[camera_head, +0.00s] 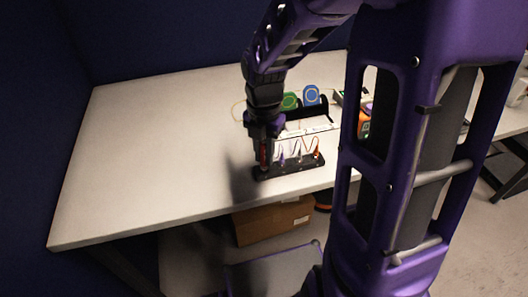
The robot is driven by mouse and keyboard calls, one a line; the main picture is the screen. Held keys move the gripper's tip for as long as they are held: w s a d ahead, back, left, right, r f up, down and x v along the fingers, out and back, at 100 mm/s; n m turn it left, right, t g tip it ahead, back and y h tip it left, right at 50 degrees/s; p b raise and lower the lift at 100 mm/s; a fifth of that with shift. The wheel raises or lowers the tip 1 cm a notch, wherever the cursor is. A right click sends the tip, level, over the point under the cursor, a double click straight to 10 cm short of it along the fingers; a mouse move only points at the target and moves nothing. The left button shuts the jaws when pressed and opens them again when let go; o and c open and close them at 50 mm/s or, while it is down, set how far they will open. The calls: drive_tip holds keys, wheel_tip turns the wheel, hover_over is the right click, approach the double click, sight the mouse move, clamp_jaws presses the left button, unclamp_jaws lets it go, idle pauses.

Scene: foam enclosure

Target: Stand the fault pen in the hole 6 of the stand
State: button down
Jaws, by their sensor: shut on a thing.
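A dark pen stand (290,170) sits near the front edge of the white table. Several slim upright pens or markers, pale, purplish and orange-red, show in it. My gripper (264,152) points down over the stand's left end and is shut on a red pen (263,154), held roughly upright. The pen's lower end is at the stand's left end; I cannot tell whether it is inside a hole or just above one. Hole numbers are too small to read. My gripper hides part of the pen.
Behind the stand are a white strip (308,130), a dark rack with a green roll (289,101) and a blue roll (311,95). My column hides the area to the right. The table's left half (150,150) is clear. A cardboard box (270,221) is below the table.

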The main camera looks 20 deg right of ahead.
drive_tip(key=shift+f, duration=0.3)
drive_tip(key=c, duration=0.7)
unclamp_jaws()
drive_tip(key=shift+r, duration=0.1)
wheel_tip(320, 180, up, 17)
drive_tip(key=p, duration=0.3)
drive_tip(key=shift+r, duration=0.15)
